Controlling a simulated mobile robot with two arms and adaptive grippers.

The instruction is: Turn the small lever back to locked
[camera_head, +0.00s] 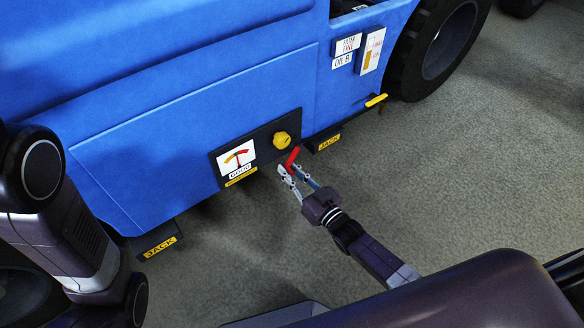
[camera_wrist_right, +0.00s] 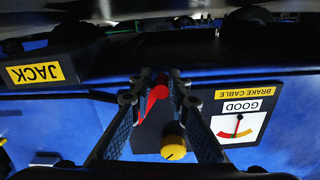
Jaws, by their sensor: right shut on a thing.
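The small red lever (camera_head: 292,157) sticks out of the black panel (camera_head: 265,148) on the side of the blue machine, just below a yellow knob (camera_head: 281,139). My right gripper (camera_head: 289,174) reaches it from the lower right and is shut on the lever. In the right wrist view, which shows the panel upside down, the red lever (camera_wrist_right: 154,98) lies between the fingertips (camera_wrist_right: 155,88). The lever's base is partly hidden. Of my left arm only links show; its gripper is out of view.
A gauge plate (camera_head: 237,160) marked GOOD and BRAKE CABLE sits left of the knob. JACK brackets (camera_head: 160,247) stick out along the machine's lower edge. A yellow-tipped handle (camera_head: 376,100) and a wheel (camera_head: 440,45) are to the right. The floor (camera_head: 460,180) in front is clear.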

